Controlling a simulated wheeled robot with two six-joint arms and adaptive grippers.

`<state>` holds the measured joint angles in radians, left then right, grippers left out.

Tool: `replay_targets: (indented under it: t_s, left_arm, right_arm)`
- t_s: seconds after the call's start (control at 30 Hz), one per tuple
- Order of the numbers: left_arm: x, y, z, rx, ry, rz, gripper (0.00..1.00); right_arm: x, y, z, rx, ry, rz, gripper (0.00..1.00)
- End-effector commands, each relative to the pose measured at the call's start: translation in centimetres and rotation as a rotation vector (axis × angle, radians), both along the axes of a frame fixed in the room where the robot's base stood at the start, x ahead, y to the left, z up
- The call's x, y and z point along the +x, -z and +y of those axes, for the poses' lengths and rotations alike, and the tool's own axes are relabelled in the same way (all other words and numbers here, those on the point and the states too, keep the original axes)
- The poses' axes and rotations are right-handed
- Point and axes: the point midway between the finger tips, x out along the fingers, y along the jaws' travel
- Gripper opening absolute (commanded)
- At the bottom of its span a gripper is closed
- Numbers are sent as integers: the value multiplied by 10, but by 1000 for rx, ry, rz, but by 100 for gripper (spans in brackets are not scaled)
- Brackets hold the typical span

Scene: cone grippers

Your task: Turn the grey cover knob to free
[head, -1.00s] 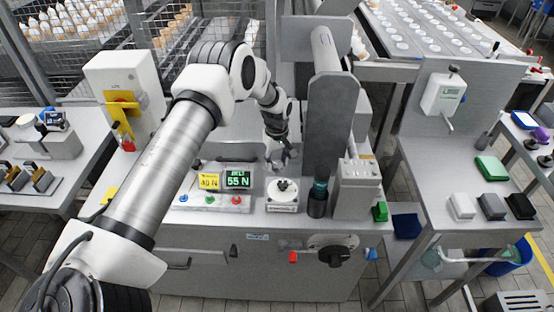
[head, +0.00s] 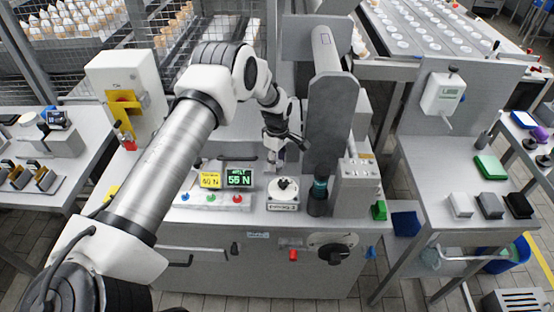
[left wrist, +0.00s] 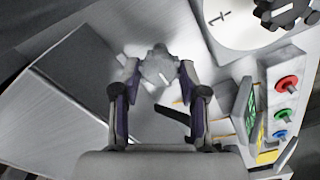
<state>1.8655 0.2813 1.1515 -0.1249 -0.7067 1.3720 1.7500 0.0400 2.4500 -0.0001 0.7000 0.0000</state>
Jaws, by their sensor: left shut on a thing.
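The grey cover knob (left wrist: 158,70) is a small lobed knob with a pale mark on its face, seen in the left wrist view. It sits between the two fingers of my left gripper (left wrist: 157,82), which is shut on it. In the head view my left gripper (head: 276,158) points down at the grey machine top, behind the white dial block. The knob is too small and covered to make out there. My right gripper is not in view.
A white block with a dark knob (head: 283,186) stands just in front of the gripper; its dark knob also shows in the left wrist view (left wrist: 285,12). A green display (head: 238,179) is to the left. A tall grey post (head: 329,125) rises close on the right.

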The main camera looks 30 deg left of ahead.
Motion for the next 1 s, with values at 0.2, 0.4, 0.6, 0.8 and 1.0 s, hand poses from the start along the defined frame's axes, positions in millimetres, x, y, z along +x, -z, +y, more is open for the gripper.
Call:
replay_targets:
  t_s: [0.2, 0.4, 0.6, 0.8, 1.0]
  left_arm:
    - [-1, 1, -1, -2, -2, 3, 8]
    - [-1, 1, -1, -1, -1, 3, 68]
    - [0, 0, 0, -1, -1, 1, 68]
    - [1, -14, 0, -1, -1, -2, 68]
    - [1, -63, -1, -1, -1, -3, 68]
  right_arm:
    - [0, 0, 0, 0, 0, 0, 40]
    - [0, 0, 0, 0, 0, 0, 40]
    - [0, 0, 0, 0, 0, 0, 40]
    - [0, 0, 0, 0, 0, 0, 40]
    - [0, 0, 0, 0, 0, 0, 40]
